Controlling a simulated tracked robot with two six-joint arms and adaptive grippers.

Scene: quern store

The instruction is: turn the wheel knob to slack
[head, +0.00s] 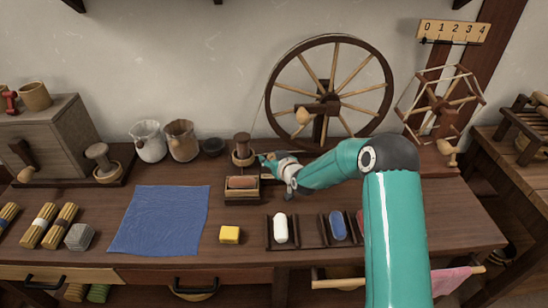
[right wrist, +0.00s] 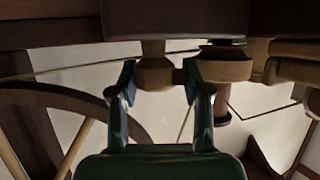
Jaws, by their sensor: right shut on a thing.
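The spinning wheel (head: 331,103) stands upright at the back of the bench, with a round pale knob on a crank in front of its hub. My right gripper (head: 265,158) reaches left in front of the wheel, close to the spool unit. In the right wrist view my right gripper (right wrist: 157,82) is shut on a small turned wooden knob (right wrist: 154,73), with one finger on each side of it. In the head view this knob is mostly hidden by the gripper. No slack mark can be read. My left gripper is not in view.
A spool (head: 242,147) stands just left of the gripper, behind a small wooden box (head: 242,188). A yellow block (head: 230,235), a slotted tray (head: 308,243) and a blue cloth (head: 160,219) lie in front. A skein winder (head: 440,105) stands at right.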

